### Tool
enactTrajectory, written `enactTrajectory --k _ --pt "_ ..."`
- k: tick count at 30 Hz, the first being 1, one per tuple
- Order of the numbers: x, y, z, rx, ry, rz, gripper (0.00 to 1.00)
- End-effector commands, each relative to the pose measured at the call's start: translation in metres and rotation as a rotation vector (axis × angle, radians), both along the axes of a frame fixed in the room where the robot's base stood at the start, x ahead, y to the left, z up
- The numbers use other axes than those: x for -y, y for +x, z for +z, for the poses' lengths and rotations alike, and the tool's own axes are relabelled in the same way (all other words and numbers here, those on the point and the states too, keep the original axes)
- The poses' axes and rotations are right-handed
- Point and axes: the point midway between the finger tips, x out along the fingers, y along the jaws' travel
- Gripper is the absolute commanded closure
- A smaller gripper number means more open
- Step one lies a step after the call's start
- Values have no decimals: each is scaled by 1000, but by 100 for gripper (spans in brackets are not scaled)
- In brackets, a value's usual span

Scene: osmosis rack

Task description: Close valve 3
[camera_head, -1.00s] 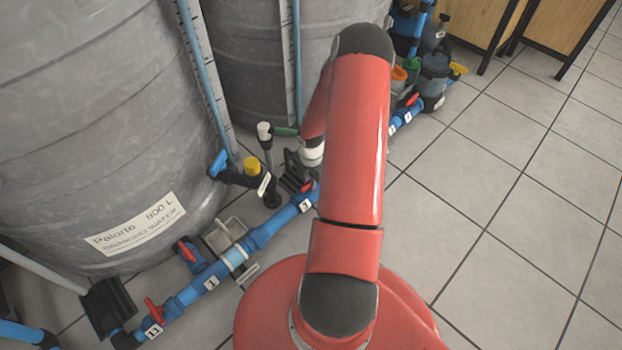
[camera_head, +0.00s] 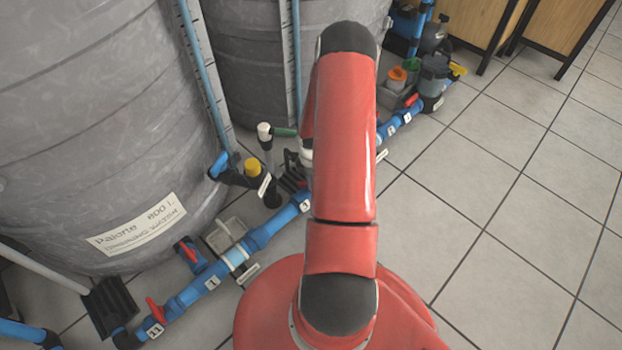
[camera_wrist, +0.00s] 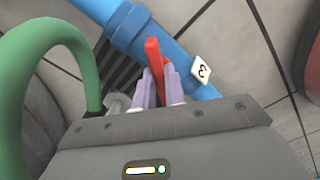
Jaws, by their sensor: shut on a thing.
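Valve 3 has a red lever handle (camera_wrist: 153,52) on a blue pipe (camera_wrist: 185,60), beside a white tag (camera_wrist: 202,70) marked 3 in the wrist view. The handle lies at an angle to the pipe. My gripper (camera_wrist: 158,72) is shut on the handle, with one pale finger on each side of it. The handle's lower end is partly hidden between the fingers. In the head view the number 3 tag (camera_head: 305,205) shows on the pipe just left of my red arm, which hides the handle and most of the gripper.
Large grey tanks (camera_head: 90,130) stand at the left and back. The tiled floor (camera_head: 480,200) at right is clear.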

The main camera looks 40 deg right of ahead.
Motion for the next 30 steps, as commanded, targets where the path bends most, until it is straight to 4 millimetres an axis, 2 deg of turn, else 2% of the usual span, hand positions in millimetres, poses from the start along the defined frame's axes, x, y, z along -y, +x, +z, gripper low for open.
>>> enactTrajectory --k 18,30 --pt "0 1 0 1 -1 -580 100" --pt "0 1 0 1 0 -872 100"
